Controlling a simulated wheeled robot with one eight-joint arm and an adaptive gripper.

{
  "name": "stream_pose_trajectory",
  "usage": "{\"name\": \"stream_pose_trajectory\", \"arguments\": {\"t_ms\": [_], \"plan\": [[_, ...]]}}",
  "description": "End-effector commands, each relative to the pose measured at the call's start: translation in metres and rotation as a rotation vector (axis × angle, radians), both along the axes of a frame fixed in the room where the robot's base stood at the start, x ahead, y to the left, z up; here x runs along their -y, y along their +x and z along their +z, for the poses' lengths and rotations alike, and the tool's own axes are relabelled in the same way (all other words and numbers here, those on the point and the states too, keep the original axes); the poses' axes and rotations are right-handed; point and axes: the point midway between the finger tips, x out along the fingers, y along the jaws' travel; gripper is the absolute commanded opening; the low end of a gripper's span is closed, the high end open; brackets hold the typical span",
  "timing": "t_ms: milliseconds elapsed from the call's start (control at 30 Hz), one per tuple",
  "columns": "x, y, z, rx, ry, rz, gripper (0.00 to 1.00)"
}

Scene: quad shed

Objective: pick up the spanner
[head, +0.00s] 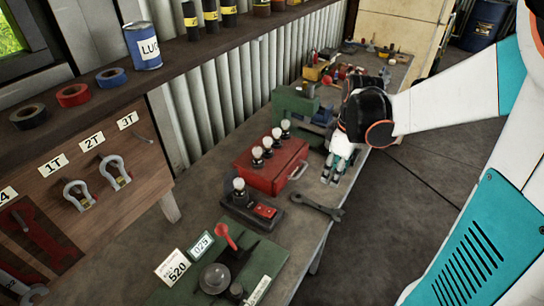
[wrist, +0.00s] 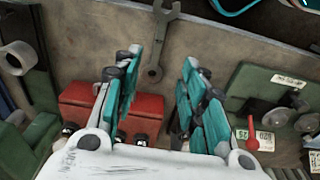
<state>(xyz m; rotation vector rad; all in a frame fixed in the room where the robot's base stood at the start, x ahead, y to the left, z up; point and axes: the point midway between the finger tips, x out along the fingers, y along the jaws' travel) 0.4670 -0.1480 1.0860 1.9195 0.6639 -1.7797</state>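The spanner (head: 318,207) is a dark grey metal wrench lying flat near the bench's front edge, between the red toolbox and the green scale board. In the wrist view the spanner (wrist: 157,45) is upright in the picture, jaw at the top, beyond and between my fingertips. My gripper (head: 336,170) hangs over the bench to the right of the red toolbox, further along the bench than the spanner. In the wrist view my gripper (wrist: 163,68) has its two teal finger pads wide apart with nothing between them. The spanner is apart from the fingers.
The red toolbox (head: 272,165) with several bulbs stands behind the spanner. A small bulb stand (head: 250,209) is just left of it. The green board (head: 213,262) with a scale is nearer. A green machine (head: 296,104) stands further along. Open floor lies right of the bench.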

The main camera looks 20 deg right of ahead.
Motion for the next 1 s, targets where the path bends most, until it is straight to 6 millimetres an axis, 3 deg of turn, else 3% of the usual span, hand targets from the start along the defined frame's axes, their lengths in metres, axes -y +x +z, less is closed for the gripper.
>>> {"name": "stream_pose_trajectory", "arguments": {"t_ms": [167, 600, 1000], "plan": [[0.013, 0.008, -0.021, 0.036, 0.023, -0.001, 0.38], [0.007, 0.015, -0.092, 0.038, 0.023, 0.001, 0.38], [0.002, 0.020, -0.120, 0.037, 0.022, 0.002, 0.38]]}}
